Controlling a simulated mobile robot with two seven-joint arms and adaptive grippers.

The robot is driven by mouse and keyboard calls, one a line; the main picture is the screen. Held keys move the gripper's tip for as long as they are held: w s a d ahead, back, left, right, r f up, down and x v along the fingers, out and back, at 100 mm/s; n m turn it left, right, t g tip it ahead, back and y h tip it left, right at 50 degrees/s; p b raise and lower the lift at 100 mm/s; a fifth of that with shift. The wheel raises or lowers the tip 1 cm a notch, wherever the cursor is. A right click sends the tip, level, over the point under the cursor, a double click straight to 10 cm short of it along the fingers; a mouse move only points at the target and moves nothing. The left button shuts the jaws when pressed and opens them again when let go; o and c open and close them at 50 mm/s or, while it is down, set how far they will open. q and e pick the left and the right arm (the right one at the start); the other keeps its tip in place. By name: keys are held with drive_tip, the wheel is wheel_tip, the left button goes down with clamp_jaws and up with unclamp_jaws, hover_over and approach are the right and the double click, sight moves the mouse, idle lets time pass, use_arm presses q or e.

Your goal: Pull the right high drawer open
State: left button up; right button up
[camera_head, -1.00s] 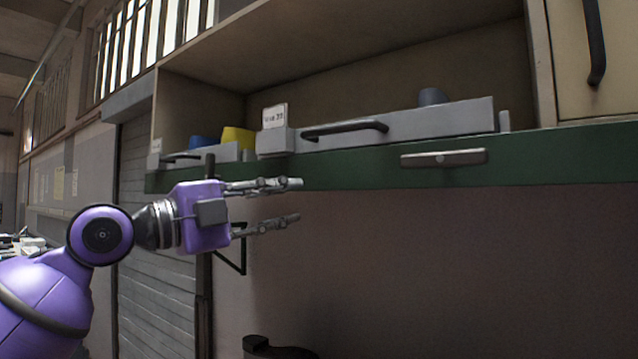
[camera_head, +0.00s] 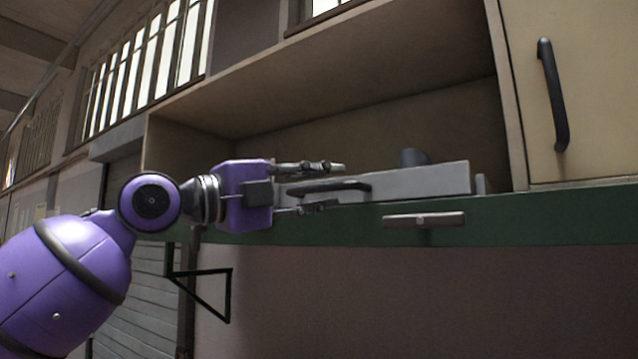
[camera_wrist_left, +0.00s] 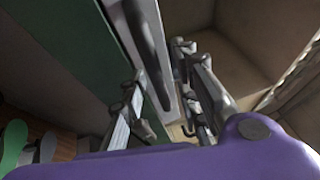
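My left gripper (camera_head: 330,187) is open, one finger above and one below the handle in the head view. In the wrist view the handle lies between the spread fingers (camera_wrist_left: 158,66); I cannot tell whether they touch it. My right gripper is out of view.
A green shelf edge (camera_head: 520,219) with a small grey bar fitting (camera_head: 424,220) runs below the drawer. A cream cabinet door (camera_head: 600,90) with a dark handle stands to the right. A dark cup-like thing (camera_head: 413,157) shows above the drawer.

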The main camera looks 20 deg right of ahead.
use_arm(q)
drive_tip(key=c, duration=0.7)
clamp_jaws()
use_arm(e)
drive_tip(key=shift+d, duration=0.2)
use_arm(q)
drive_tip(key=shift+a+f, duration=0.1)
drive_tip(key=shift+f, duration=0.05)
